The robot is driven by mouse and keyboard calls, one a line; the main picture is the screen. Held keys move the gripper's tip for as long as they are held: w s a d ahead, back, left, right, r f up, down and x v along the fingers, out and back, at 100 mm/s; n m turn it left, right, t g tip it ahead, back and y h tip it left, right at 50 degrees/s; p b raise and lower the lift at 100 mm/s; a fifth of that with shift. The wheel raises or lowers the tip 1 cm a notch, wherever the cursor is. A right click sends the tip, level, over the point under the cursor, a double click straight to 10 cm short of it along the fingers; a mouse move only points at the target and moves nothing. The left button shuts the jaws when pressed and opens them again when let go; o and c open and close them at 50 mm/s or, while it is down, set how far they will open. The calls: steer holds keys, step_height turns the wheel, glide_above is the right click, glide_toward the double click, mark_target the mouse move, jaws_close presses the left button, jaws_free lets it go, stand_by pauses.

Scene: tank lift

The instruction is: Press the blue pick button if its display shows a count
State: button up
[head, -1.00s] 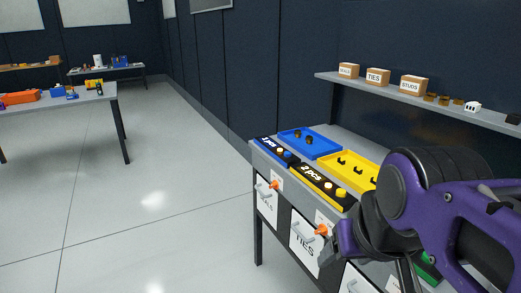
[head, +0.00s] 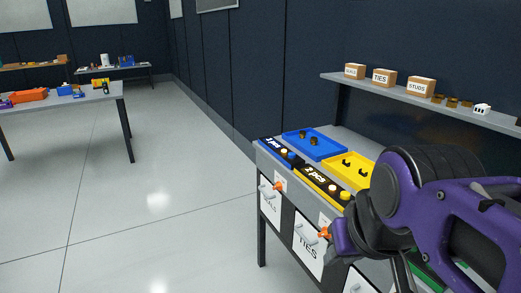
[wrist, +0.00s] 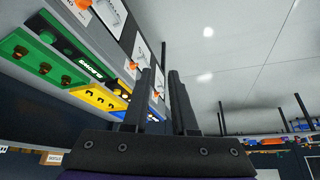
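The blue pick station stands at the near left end of the bench, with a blue tray (head: 314,144) holding two dark pieces. Its front strip carries a small display (head: 272,145) with white text that looks like a digit and "pcs"; the digit is too small to be sure of. A pale lit button (head: 283,152) and a blue button (head: 291,157) sit beside the text. In the wrist view my gripper (wrist: 162,72) has two dark fingers with a narrow empty gap between them. It is apart from the blue station; its fingertips are not clear in the head view.
A yellow tray (head: 352,167) with its own "2 pcs" display (head: 315,172) adjoins on the right. A green station (wrist: 42,62) shows in the wrist view. A shelf (head: 400,95) with boxes hangs behind. Floor at left is clear.

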jaws_close()
stand_by(1.3)
